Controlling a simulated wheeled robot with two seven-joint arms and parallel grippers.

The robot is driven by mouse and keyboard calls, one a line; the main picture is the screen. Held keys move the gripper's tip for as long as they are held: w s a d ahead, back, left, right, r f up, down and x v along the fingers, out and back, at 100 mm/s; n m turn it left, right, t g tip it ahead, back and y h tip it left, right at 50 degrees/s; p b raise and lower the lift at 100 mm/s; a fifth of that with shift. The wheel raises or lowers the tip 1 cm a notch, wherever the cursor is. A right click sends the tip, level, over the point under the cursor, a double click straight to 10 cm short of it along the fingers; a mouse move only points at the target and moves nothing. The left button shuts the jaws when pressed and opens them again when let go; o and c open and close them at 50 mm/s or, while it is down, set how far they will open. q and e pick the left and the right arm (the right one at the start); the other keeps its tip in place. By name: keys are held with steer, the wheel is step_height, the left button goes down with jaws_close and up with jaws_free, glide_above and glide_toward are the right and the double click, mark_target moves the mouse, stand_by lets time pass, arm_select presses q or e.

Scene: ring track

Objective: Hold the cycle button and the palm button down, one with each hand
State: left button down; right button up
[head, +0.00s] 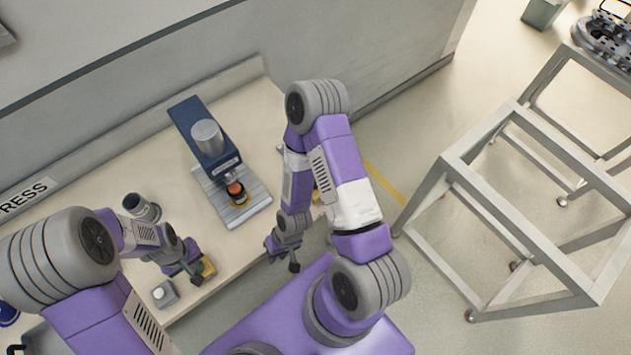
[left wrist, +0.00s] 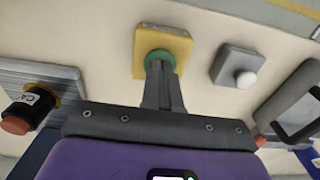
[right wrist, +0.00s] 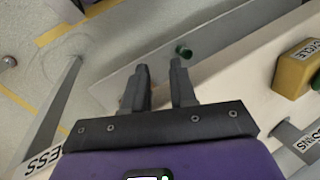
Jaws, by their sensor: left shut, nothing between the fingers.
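My left gripper (head: 192,277) is shut and empty. In the left wrist view its fingertips (left wrist: 159,64) meet the green button (left wrist: 158,62) of a yellow box (left wrist: 178,42) and partly hide it; I cannot tell if the button is pressed in. The yellow box (head: 208,265) also shows in the head view. My right gripper (head: 283,262) is past the table's front edge. In the right wrist view it is open (right wrist: 160,75), with nothing between its fingers. A yellow box marked CYCLE (right wrist: 295,68) stands at the right there. A green knob (right wrist: 183,50) shows beyond the fingertips, apart from them. No palm label is readable.
A blue press (head: 195,130) with a grey base plate (head: 213,187) stands on the pale table (head: 110,235). A grey box with a white button (head: 164,293) sits near the front edge. A metal frame (head: 450,220) stands on the floor at right.

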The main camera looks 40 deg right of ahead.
steer(key=shift+a+r+n, duration=0.25)
steer(key=shift+n, duration=0.05)
steer(key=shift+c, duration=1.3)
steer(key=a+r+n, duration=0.3)
steer(key=shift+w+n, duration=0.2)
steer(key=shift+n, duration=0.1)
jaws_close()
steer(key=shift+w+d+r+n, duration=0.2)
steer(key=shift+w+r, duration=0.25)
steer(key=shift+w, duration=0.05)
steer(key=shift+w+d+r+n, duration=0.2)
steer(key=shift+w+r, duration=0.25)
steer(key=shift+w, duration=0.05)
steer(key=w+d+r+m+h, duration=0.15)
steer(key=d+r, duration=0.25)
steer(key=d, duration=0.4)
steer(key=w+d+r+h, duration=0.1)
steer(key=w+d+r, duration=0.25)
steer(key=d, duration=0.55)
steer(key=w+d+r+m+h, duration=0.15)
steer(key=d+r, duration=0.25)
steer(key=d, duration=0.4)
steer(key=shift+g, duration=0.3)
steer(key=shift+s+a+f, duration=0.1)
steer(key=shift+f, duration=1.3)
steer(key=shift+s+a+f, duration=0.1)
steer(key=shift+f, duration=1.25)
